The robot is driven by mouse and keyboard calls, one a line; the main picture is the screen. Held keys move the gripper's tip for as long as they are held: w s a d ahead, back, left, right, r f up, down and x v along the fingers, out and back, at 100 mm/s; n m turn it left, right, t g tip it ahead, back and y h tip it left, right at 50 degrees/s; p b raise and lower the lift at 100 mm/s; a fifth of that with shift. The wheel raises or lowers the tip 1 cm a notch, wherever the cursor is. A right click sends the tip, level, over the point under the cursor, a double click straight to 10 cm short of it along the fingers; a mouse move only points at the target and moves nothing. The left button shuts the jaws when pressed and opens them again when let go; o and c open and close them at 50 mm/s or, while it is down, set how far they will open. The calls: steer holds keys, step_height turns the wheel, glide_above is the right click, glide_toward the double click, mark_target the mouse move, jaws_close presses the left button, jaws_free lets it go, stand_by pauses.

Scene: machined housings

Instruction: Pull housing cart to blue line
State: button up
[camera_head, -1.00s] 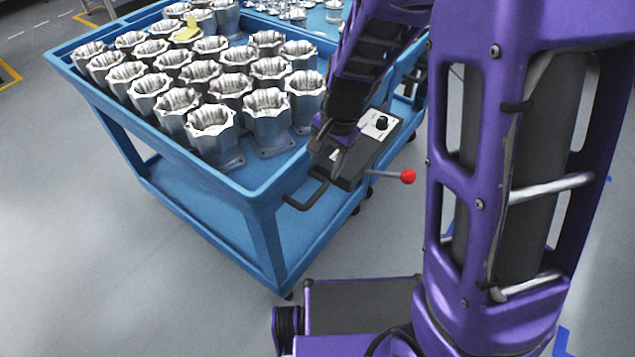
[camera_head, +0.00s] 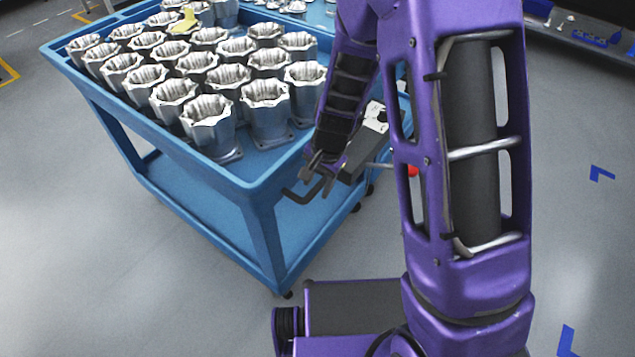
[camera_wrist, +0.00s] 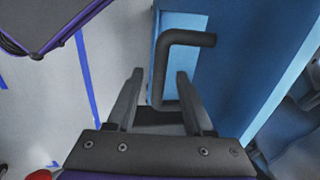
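The blue housing cart (camera_head: 231,188) stands left of my arm, its top tray full of silver machined housings (camera_head: 208,115). A black handle (camera_head: 295,197) sticks out from the cart's near right end. My gripper (camera_head: 321,187) is at that end, close to the handle. In the wrist view, my gripper (camera_wrist: 160,82) is open, its two fingers apart. The bent black handle (camera_wrist: 185,39) shows between and beyond the fingertips; I cannot tell whether they touch it. A blue line (camera_wrist: 86,85) is on the floor to the left in the wrist view.
A red knob (camera_head: 413,171) on a lever is partly hidden behind my arm. A yellow item (camera_head: 185,20) lies on the housings at the back. Blue corner marks (camera_head: 600,173) are on the floor at right. Grey floor left of the cart is clear.

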jaws_close()
stand_by(1.3)
